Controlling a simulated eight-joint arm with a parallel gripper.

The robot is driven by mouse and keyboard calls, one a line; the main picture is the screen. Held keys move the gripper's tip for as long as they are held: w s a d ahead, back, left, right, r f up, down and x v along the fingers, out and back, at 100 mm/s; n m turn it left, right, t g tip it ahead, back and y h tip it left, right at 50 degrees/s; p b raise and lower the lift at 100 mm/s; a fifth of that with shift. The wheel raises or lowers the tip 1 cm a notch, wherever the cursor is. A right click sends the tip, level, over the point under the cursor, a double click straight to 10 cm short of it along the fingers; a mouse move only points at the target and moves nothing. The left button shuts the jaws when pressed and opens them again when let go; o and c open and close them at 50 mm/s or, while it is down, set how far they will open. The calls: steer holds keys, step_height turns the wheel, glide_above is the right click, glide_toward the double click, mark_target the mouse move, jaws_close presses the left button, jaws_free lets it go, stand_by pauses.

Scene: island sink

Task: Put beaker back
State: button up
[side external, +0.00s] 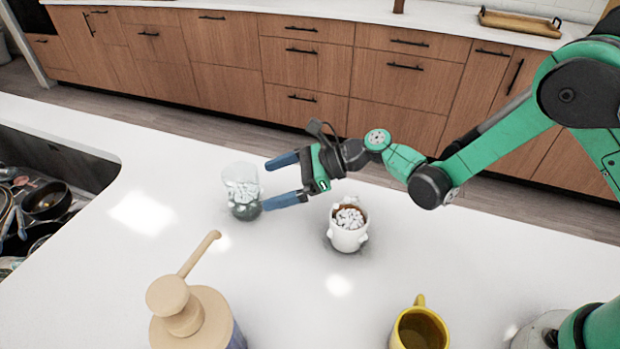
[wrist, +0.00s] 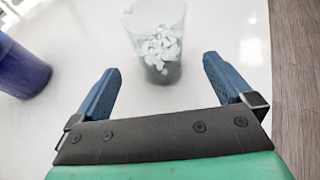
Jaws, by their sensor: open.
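A clear glass beaker (side external: 241,190) with white pieces and a dark base stands upright on the white counter, left of my gripper. In the wrist view the beaker (wrist: 159,45) is just ahead of the fingers, between their lines. My gripper (side external: 277,181) is open and empty, its two blue fingers pointing at the beaker. The fingers also show in the wrist view (wrist: 160,80), spread apart, with no visible contact with the beaker.
A white cup (side external: 348,228) filled with white pieces stands right of the beaker, near my gripper. A beige pump bottle (side external: 190,315) and a yellow mug (side external: 420,328) stand at the front. A sink (side external: 45,200) with dishes is at the left.

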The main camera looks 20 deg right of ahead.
steer(key=v, duration=0.4)
steer(key=shift+d+r, duration=0.15)
steer(key=shift+d, duration=0.2)
steer(key=shift+s+d+r, duration=0.25)
steer(key=shift+d+r, duration=0.15)
steer(key=shift+d, duration=0.1)
steer(key=s+d+r+n+t+h, duration=0.1)
steer(key=s+d+r+n+h, duration=0.2)
steer(key=s+d+n+h, duration=0.3)
steer(key=s+d+r+n+t+h, duration=0.1)
steer(key=s+d+r+n+h, duration=0.3)
steer(key=d+n, duration=0.6)
steer(key=s+n+h, duration=0.2)
steer(key=s+n, duration=0.1)
steer(key=n, duration=0.2)
steer(key=shift+n+h, duration=0.3)
steer(key=shift+n, duration=0.1)
